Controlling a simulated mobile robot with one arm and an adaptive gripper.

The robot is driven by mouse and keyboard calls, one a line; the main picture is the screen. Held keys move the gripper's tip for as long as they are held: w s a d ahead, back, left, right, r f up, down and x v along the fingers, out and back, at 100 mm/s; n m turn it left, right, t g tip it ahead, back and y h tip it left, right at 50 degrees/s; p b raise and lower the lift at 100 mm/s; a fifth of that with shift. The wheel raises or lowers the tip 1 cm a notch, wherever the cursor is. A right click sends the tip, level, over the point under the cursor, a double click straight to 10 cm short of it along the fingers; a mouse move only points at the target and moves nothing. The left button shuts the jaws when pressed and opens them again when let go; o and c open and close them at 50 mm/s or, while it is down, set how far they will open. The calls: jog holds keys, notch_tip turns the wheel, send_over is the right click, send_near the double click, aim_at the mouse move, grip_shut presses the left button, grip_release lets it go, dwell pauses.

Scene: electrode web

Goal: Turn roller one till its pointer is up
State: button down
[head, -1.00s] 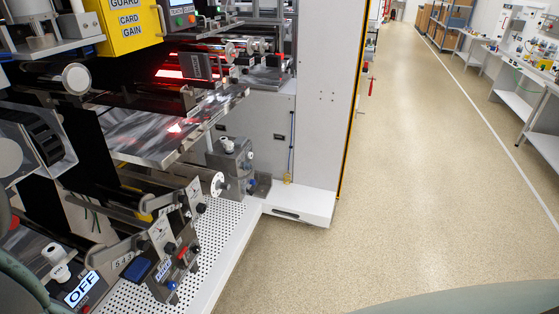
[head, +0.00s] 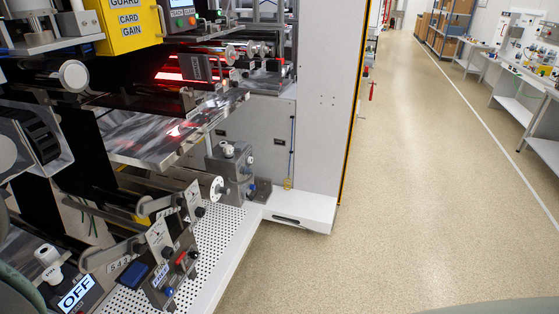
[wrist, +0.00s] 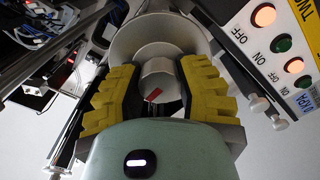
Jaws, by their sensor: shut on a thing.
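In the wrist view, a round grey roller end (wrist: 155,72) sits between the two yellow-padded fingers of my gripper (wrist: 158,88). The fingers are shut on it from both sides. A short red pointer mark (wrist: 154,96) shows on its face, low in the picture and slanting up to the right. A wider pale round part (wrist: 150,33) stands behind it. My gripper is not clearly seen in the head view, and I cannot tell which roller there is roller one.
In the head view, a shiny metal plate (head: 165,125) and a perforated white deck (head: 215,240) belong to the machine. The aisle floor (head: 420,200) is clear.

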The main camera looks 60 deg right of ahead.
jog(key=shift+a, duration=0.1)
jog(key=c, duration=0.6)
grip_release()
jog(key=shift+r+m+p, duration=0.1)
jog(key=shift+m+p, duration=0.2)
